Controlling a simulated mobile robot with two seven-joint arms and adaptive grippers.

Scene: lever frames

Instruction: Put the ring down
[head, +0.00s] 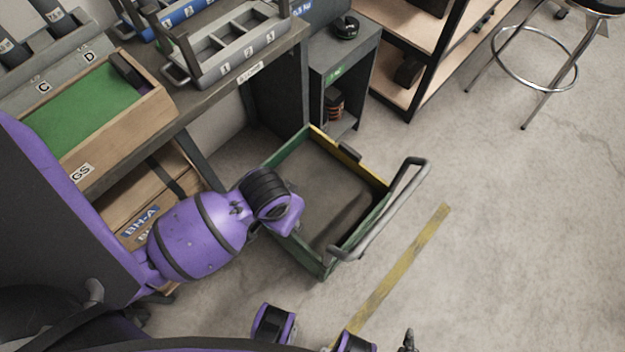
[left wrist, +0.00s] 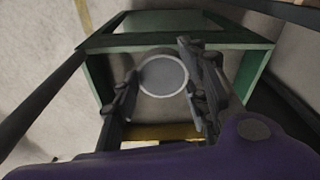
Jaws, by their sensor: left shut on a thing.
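The ring (left wrist: 163,96) shows in the left wrist view as a thin pale circle with grey inside it. It is between the two dark fingers of my left gripper (left wrist: 162,88), which is shut on it. The gripper is over the green open-topped cart (left wrist: 177,38), and the cart's grey floor lies behind the ring. I cannot tell how high the ring is above that floor. In the head view the cart (head: 376,204) stands on the floor, and my left arm reaches over its left side. The ring and the left fingers are hidden there.
The cart has a raised grey handle (head: 395,210) on its right. A workbench (head: 205,100) with a green-lined wooden tray (head: 150,112) and a grey rack (head: 235,68) is at left. A shelf (head: 433,60) and a stool (head: 535,85) stand behind. Floor at right is clear.

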